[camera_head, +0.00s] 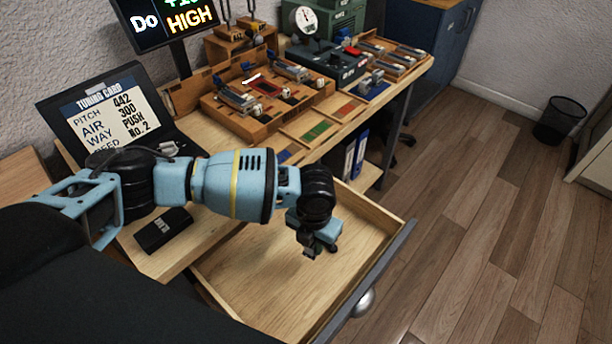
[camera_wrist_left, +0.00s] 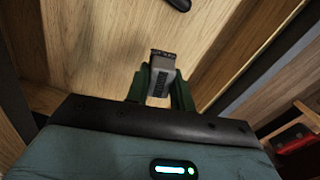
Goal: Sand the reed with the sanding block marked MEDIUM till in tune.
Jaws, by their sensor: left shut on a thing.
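My left gripper (camera_head: 318,248) is over the open drawer (camera_head: 235,285). In the left wrist view its green fingers (camera_wrist_left: 160,88) are shut on a small grey block (camera_wrist_left: 162,72) with a dark marking that I cannot read. In the head view the held block is mostly hidden by the gripper. I cannot pick out the reed; small metal parts sit on the wooden rack (camera_head: 262,115) on the bench. The screen (camera_head: 165,20) reads "Do HIGH". My right gripper is not in view.
A tuning card (camera_head: 105,108) stands at the left, with a black box (camera_head: 162,230) in front of it. A dial device (camera_head: 325,68) and several coloured mats, one green (camera_head: 316,131), lie along the bench. The floor at the right is clear up to a bin (camera_head: 560,120).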

